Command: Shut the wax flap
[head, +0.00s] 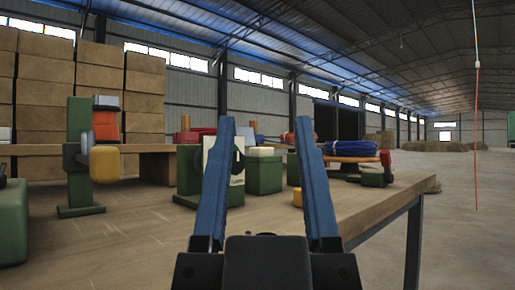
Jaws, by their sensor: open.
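My gripper (265,122) is open, its two long blue fingers pointing ahead over the wooden bench (130,235) with nothing between the tips. I cannot make out for sure which part is the wax flap. A green unit with a pale front panel (210,158) and a dark round part stands behind the left finger, which hides some of it. A green box (264,176) with a pale top (261,152) stands beyond, seen between the fingers. I cannot tell whether either has an open flap.
A green stand (79,165) with orange and yellow parts rises at the left. A blue cord coil (350,148) lies on a round wooden disc at the right. The floor right of the bench is clear; a red cord (476,130) hangs there.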

